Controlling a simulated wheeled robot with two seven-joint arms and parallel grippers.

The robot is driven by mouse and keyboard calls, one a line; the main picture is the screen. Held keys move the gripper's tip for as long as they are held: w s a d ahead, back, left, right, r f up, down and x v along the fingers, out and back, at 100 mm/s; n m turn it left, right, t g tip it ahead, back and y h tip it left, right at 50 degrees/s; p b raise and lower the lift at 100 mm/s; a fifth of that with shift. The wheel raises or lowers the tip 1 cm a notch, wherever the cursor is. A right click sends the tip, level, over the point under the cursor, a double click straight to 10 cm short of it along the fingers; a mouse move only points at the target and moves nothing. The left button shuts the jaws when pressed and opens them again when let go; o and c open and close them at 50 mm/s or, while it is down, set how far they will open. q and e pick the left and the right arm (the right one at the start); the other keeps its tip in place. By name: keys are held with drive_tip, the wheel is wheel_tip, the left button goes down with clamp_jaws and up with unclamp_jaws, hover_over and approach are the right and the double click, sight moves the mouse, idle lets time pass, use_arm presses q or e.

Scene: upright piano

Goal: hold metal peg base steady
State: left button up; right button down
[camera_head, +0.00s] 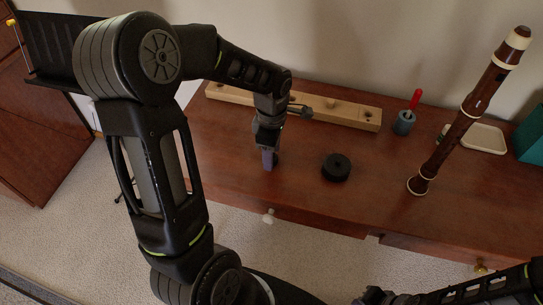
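No part is plainly a metal peg base. A small grey-blue round base (404,122) with a red upright piece (415,99) stands on the wooden table (310,190) right of centre. My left gripper (269,158) points down over the table's left part, in front of the bar. A purplish-grey piece shows at its tip; I cannot tell whether it is a finger or a held thing. My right gripper (372,296) is at the bottom edge, only partly seen.
A black round disc (336,167) lies on the table right of my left gripper. A brown recorder (467,117) stands tilted on the right. Behind it are a cream tray (485,138) and a teal box (530,138). The table's front middle is clear.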

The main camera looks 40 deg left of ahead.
use_arm(q)
clamp_jaws()
idle(0.3)
wheel_tip(320, 180, up, 10)
drive_tip(key=shift+r, duration=0.1)
idle(0.6)
idle(0.5)
